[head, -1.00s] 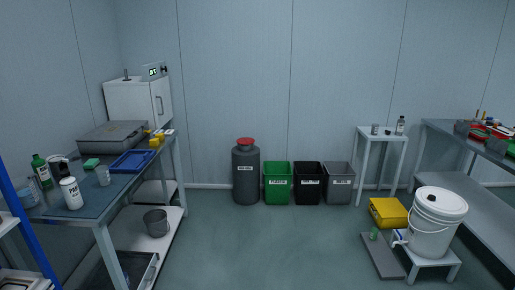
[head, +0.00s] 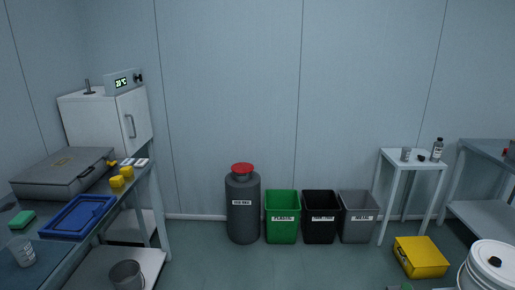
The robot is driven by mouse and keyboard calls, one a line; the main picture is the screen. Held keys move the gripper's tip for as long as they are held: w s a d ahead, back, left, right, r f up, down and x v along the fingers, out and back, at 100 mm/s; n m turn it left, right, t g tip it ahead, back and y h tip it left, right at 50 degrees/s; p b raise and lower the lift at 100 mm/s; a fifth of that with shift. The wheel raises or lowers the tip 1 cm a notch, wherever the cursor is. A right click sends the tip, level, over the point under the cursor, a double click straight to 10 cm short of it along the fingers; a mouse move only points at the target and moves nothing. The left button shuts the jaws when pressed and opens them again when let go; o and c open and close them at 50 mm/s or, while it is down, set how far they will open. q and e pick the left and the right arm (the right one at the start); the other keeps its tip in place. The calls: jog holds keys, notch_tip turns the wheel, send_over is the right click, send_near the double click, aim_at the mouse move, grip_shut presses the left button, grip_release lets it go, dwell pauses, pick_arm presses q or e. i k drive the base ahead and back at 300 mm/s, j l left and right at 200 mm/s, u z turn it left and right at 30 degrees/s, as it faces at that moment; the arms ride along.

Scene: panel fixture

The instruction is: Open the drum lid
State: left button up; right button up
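A dark grey drum (head: 243,215) with a white label stands upright on the floor near the back wall, left of the bins. Its red lid (head: 242,168) sits on top of the narrow neck. Neither of my grippers shows in the head view, so whether they are open or shut is hidden.
A green bin (head: 282,222), a black bin (head: 320,224) and a grey bin (head: 358,222) stand in a row right of the drum. A workbench (head: 135,190) is at left, a small white table (head: 412,165) at right, with a yellow case (head: 420,257) on the floor. Floor before the drum is clear.

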aim_at(240, 167)
jog(key=i, duration=1.7)
